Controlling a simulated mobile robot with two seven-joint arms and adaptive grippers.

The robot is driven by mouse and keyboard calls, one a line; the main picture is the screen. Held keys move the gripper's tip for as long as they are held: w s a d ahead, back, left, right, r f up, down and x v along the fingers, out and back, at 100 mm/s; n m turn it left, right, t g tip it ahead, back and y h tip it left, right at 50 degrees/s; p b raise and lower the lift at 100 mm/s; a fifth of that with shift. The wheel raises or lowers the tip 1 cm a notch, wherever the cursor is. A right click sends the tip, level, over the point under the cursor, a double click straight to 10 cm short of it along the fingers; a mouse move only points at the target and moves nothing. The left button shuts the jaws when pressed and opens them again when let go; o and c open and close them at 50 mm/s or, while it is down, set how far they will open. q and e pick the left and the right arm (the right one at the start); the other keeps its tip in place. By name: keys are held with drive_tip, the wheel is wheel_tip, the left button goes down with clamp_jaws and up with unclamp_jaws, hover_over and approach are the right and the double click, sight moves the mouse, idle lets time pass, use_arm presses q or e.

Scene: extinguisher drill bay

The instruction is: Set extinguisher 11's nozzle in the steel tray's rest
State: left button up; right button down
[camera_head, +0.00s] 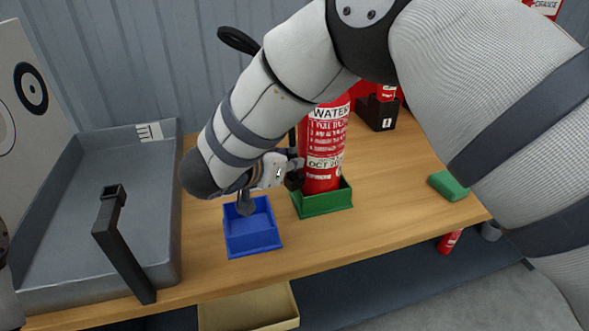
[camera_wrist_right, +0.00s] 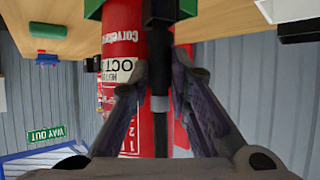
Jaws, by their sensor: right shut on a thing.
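A red extinguisher (camera_head: 322,150) with a WATER label stands upright in a green tray (camera_head: 325,204); its number is not readable. My right gripper (camera_head: 293,171) is beside its lower left side, partly hidden by my arm. In the right wrist view the fingers (camera_wrist_right: 160,75) are shut on a slim black nozzle (camera_wrist_right: 160,103), close in front of the red cylinder (camera_wrist_right: 123,45). The steel tray (camera_head: 95,180) lies at the left, with a black post-like rest (camera_head: 120,245) at its front right.
A blue tray (camera_head: 252,240) sits between the steel tray and the extinguisher. A green block (camera_head: 448,186) lies on the right, and a black box (camera_head: 377,113) stands behind. A tan bin (camera_head: 250,308) is below the bench's front edge.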

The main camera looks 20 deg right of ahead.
use_arm(q)
drive_tip(key=shift+w+r+t+p, duration=0.3)
drive_tip(key=shift+w+r+p, duration=0.2)
drive_tip(key=shift+w+r, duration=0.35)
use_arm(e)
drive_tip(key=shift+r, duration=2.1)
drive_tip(key=shift+r, duration=0.25)
wheel_tip(320, 180, up, 12)
drive_tip(key=r, duration=0.1)
drive_tip(key=s+a+n+y, duration=0.4)
drive_tip(key=a+n+y, duration=0.5)
drive_tip(key=a, duration=0.5)
drive_tip(key=s+a+n+y, duration=0.4)
drive_tip(key=a+n+y, duration=0.5)
drive_tip(key=a, duration=0.5)
drive_tip(key=shift+t+h, duration=0.3)
drive_tip(key=f+b, duration=0.1)
drive_tip(key=f, duration=0.6)
drive_tip(key=shift+w, duration=0.2)
drive_tip(key=shift+f, duration=0.25)
use_arm(q)
drive_tip(key=shift+s+f, duration=0.7)
drive_tip(key=shift+s, duration=0.05)
